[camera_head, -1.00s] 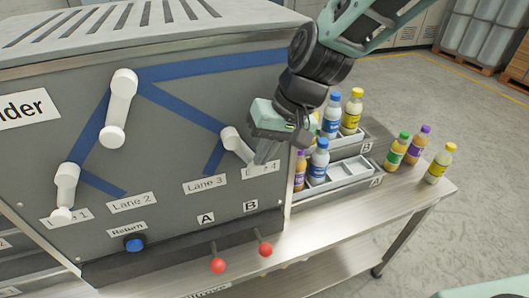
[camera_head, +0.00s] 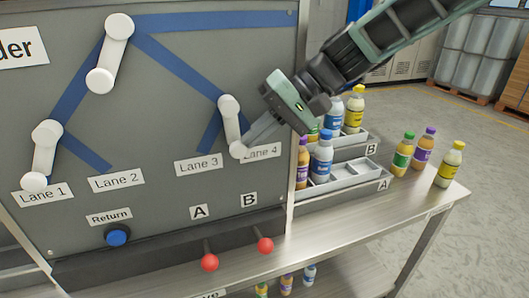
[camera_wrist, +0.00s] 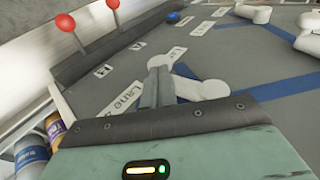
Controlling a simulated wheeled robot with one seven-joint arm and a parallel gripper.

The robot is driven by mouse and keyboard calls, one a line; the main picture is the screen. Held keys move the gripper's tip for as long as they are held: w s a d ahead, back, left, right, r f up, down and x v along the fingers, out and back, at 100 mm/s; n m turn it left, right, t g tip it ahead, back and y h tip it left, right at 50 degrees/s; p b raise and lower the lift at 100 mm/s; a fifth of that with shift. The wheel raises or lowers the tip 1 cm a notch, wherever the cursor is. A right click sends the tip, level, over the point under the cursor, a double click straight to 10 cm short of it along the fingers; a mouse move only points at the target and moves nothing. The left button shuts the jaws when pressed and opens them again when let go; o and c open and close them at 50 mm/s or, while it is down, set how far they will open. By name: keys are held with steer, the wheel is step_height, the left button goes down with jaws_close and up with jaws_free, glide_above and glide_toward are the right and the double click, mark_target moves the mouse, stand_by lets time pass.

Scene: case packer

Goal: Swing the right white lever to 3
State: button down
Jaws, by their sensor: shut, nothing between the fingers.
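The right white lever (camera_head: 233,125) is on the grey panel. Its pivot is at the top and its knob hangs down, tilted slightly right, between the Lane 3 label (camera_head: 198,164) and the Lane 4 label (camera_head: 262,151). My gripper (camera_head: 248,142) is shut, with its fingertips at the right side of the knob, apparently touching it. The fingers partly cover the Lane 4 side. In the wrist view the lever (camera_wrist: 205,88) lies beyond my shut fingers (camera_wrist: 155,88), which hide part of it near the knob.
Two other white levers, an upper one (camera_head: 110,54) and a left one (camera_head: 42,155), are on the panel. Below are a blue Return button (camera_head: 117,237) and red-knobbed levers A (camera_head: 210,262) and B (camera_head: 265,245). Bottles and a tray (camera_head: 350,190) stand right of the panel.

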mark_target(240, 147)
steer(key=y+b, duration=0.1)
steer(key=b, duration=0.2)
steer(key=a+f+y+b, duration=0.1)
steer(key=y+b, duration=0.1)
steer(key=b, duration=0.1)
steer(key=a+f+g+y+b, duration=0.1)
steer(key=y+b, duration=0.1)
steer(key=b, duration=0.2)
steer(key=shift+s+a, duration=0.1)
steer(key=shift+s, duration=0.2)
steer(key=shift+s+a+r+b, duration=0.1)
steer(key=shift+a+r+b, duration=0.25)
steer(key=shift+b, duration=0.4)
steer(key=shift+a+m, duration=0.1)
steer(key=shift+m, duration=0.2)
